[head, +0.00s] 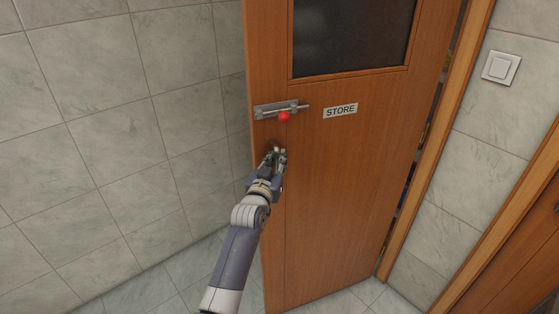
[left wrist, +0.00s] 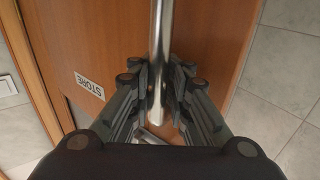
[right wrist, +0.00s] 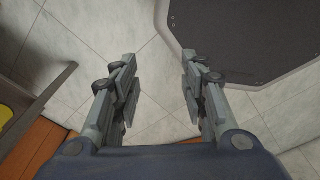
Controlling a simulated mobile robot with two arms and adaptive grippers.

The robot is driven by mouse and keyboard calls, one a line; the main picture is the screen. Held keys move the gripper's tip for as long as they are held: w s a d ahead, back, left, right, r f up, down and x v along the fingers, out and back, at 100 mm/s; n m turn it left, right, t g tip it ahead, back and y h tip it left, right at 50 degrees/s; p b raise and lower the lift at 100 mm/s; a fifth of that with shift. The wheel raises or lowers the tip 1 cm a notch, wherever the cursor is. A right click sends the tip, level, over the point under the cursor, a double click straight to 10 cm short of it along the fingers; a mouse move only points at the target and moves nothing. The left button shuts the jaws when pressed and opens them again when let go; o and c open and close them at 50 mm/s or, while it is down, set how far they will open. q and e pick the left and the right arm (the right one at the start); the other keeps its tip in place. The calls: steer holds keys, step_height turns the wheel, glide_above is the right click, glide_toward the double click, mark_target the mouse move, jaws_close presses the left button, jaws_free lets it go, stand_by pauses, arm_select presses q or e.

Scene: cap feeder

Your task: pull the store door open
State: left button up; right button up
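The wooden store door (head: 340,200) has a dark glass pane and a STORE sign (head: 340,111). It stands ajar, with a narrow gap along its right side. A metal bolt (head: 297,107) with a red knob (head: 284,117) is near its left edge. In the left wrist view, a metal bar handle (left wrist: 161,30) runs between the fingers of my left gripper (left wrist: 158,95), which look closed on it from both sides. In the head view my left gripper (head: 275,157) is at the door, below the bolt, and hides the handle. My right gripper (right wrist: 160,90) is open and empty.
A tiled wall (head: 110,120) is on the left. The wooden frame (head: 440,150) and a light switch (head: 501,68) are on the right, with another wooden surface (head: 520,265) at the lower right. Bare floor tiles (head: 170,290) show below the door.

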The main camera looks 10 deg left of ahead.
arm_select(q)
steer(key=o, duration=0.3)
steer(key=shift+s+a, duration=0.1)
steer(key=shift+a, duration=0.25)
steer(key=shift+s+d, duration=0.15)
steer(key=s, duration=0.4)
steer(key=s+a, duration=0.1)
steer(key=s, duration=0.7)
steer(key=shift+a, duration=0.2)
steer(key=shift+c, duration=0.2)
